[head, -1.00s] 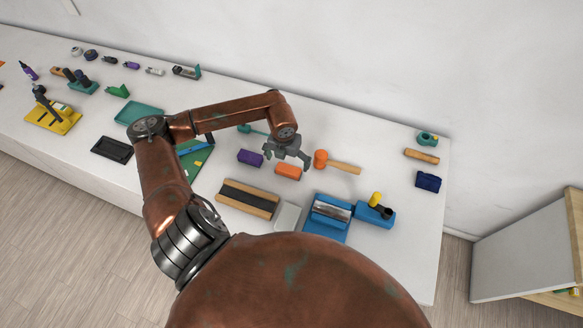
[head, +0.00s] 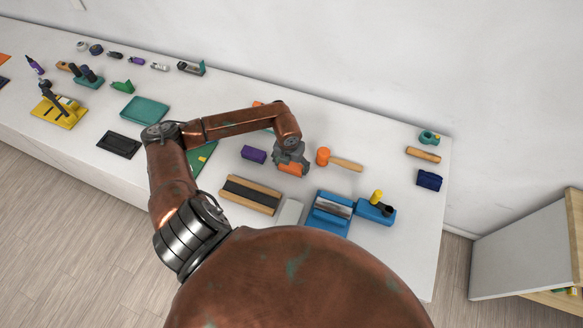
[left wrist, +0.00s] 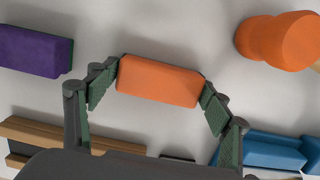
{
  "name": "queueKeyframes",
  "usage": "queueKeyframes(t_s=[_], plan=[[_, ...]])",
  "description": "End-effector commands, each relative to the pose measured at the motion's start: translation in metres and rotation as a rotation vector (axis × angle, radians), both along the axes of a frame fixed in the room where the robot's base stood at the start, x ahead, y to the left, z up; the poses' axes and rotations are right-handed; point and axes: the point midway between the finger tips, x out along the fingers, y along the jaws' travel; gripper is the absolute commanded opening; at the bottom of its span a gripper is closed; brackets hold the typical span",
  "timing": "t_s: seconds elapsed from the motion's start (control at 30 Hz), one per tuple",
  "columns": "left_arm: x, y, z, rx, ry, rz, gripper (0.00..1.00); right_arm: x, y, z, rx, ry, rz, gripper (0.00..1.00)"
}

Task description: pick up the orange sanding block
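The orange sanding block (head: 291,169) lies on the white bench, right of a purple block. In the left wrist view the orange block (left wrist: 158,81) sits between the two green-padded fingers, one at each short end. My left gripper (head: 291,167) is down over it; in the left wrist view the gripper's fingertips (left wrist: 161,78) meet both ends with no clear gap. It looks shut on the block, which still appears to rest on the bench. My right gripper is out of view.
An orange-headed mallet (head: 323,156) lies close on the right, the purple block (head: 254,154) on the left. A wood-and-black sanding tool (head: 250,195), a grey block (head: 290,213) and a blue tool (head: 329,213) lie in front. Bench behind the gripper is mostly clear towards the wall.

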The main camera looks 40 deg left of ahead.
Motion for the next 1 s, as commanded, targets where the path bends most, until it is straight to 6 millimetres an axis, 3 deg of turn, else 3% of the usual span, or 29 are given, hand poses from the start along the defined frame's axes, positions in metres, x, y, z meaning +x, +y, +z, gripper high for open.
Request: queueKeyframes(t_s=[0.37,0.77,0.93,1.0], plan=[[0.000,0.000,0.000,0.000,-0.001,0.000,0.46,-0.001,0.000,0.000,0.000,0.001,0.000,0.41],[0.001,0.000,0.009,-0.001,-0.002,-0.001,0.46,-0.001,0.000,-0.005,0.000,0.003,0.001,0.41],[0.002,0.001,0.031,0.002,-0.006,-0.001,0.46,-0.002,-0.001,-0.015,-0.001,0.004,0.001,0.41],[-0.006,-0.009,0.043,-0.001,-0.004,-0.006,0.46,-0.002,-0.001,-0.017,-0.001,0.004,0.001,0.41]])
